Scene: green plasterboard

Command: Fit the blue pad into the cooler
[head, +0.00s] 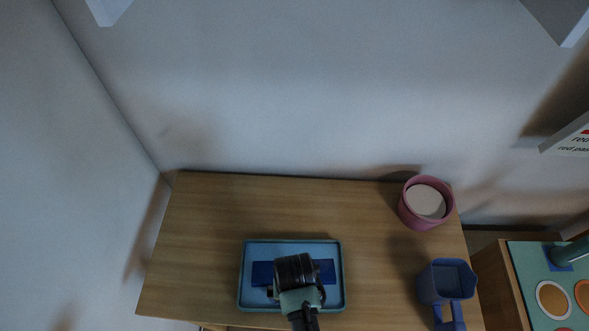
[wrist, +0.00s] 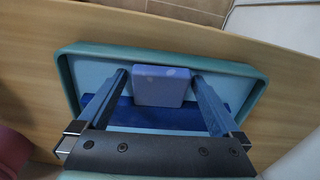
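My gripper (head: 297,276) reaches down over a teal tray (head: 243,282) on the wooden table. In the wrist view a lighter blue block-like pad (wrist: 160,86) sits centred between my two fingertips, very close to both. I cannot tell whether they press on it. A dark blue flat piece (head: 263,273) lies across the tray under my gripper, which hides its middle; it also shows in the wrist view (wrist: 160,117). No thing is plainly marked as the cooler. A blue angular vessel with a handle (head: 447,287) stands at the table's front right.
A pink pot (head: 412,213) with a white disc inside stands at the table's back right. A lower green-topped cabinet (head: 530,288) with round pieces is to the right. The table (head: 205,225) is clear left of and behind the tray. Walls stand behind and left.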

